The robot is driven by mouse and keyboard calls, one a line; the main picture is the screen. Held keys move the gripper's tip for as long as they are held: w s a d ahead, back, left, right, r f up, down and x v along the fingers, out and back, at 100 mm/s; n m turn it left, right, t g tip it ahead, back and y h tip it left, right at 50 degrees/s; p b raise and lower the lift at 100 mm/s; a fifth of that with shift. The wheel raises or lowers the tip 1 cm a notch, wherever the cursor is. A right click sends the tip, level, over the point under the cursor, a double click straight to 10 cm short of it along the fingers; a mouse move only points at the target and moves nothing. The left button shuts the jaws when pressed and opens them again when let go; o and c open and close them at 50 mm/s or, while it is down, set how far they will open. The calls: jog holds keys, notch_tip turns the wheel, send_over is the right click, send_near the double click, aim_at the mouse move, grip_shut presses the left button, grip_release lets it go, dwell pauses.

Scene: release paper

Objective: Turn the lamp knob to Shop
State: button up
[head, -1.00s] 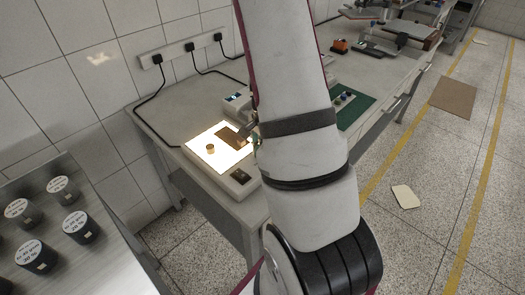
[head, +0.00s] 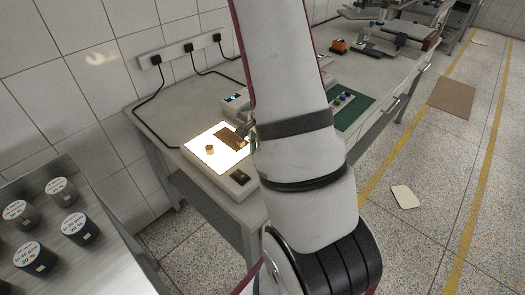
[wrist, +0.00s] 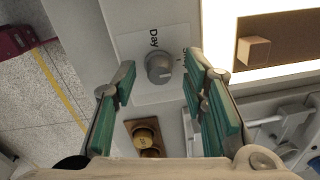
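The lamp knob (wrist: 158,68), a round grey dial, sits on a pale label plate in the wrist view. "Day" is printed at its upper left, and a label starting with "S" at its right is partly covered by a finger. A light mark on the knob is too small to read surely. My gripper (wrist: 160,62) is open, its green-padded fingers on either side of the knob, with a visible gap at each side; contact cannot be told. In the head view my arm hides the knob, and the lit lamp box (head: 199,152) glows beside my gripper.
A brown block lies on a brown piece (wrist: 262,72) on the lit panel. A tray with brass weights (wrist: 145,138) is below the knob in the wrist view. Black canisters (head: 70,226) stand at the left. A green mat (head: 352,112) lies farther along the bench.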

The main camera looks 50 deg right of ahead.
jog(key=shift+r, duration=0.1)
notch_tip(320, 180, up, 12)
jog(key=shift+s, duration=0.3)
jog(key=shift+a, duration=0.1)
dwell(0.6)
